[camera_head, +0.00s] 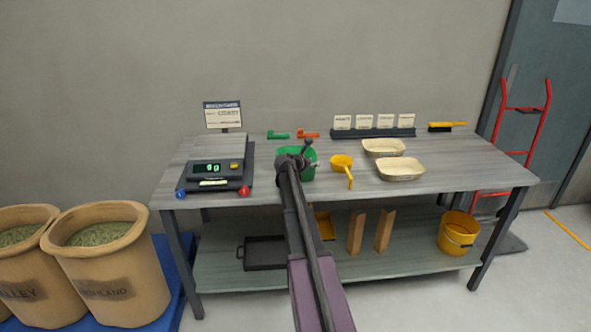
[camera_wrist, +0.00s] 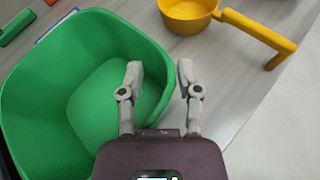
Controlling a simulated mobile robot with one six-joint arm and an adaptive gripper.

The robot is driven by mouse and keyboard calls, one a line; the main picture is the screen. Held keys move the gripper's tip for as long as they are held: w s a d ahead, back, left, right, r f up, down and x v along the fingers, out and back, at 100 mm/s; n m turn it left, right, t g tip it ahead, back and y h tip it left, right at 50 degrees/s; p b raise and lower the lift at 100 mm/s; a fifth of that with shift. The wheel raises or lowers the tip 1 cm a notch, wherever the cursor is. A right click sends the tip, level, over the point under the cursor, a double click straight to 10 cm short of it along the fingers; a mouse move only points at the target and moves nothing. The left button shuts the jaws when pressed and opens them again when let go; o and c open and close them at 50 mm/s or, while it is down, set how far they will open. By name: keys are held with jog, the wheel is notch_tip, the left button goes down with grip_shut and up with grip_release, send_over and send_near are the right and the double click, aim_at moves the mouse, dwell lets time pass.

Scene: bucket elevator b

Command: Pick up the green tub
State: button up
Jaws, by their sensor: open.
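The green tub (camera_head: 309,171) stands on the grey table, partly hidden behind my arm in the head view. In the wrist view the tub (camera_wrist: 85,85) fills the left side, open side up and empty inside. My gripper (camera_wrist: 160,68) is open at the tub's right side. Its left finger shows over the tub's inside and its right finger shows outside the tub, so the right wall lies between them in the picture. I cannot tell how deep the fingers reach. In the head view my gripper (camera_head: 306,157) is small and hard to make out at the tub.
A yellow scoop (camera_head: 342,162) lies just right of the tub, and its handle shows in the wrist view (camera_wrist: 255,38). Two cream trays (camera_head: 401,176) stand farther right. A scale (camera_head: 216,173) is to the left. Green and orange clips (camera_head: 279,135) lie behind.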

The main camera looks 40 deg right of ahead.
dwell(0.3)
grip_shut()
jog(key=shift+r, duration=0.1)
notch_tip(320, 180, up, 10)
jog(key=p, duration=1)
dwell(0.8)
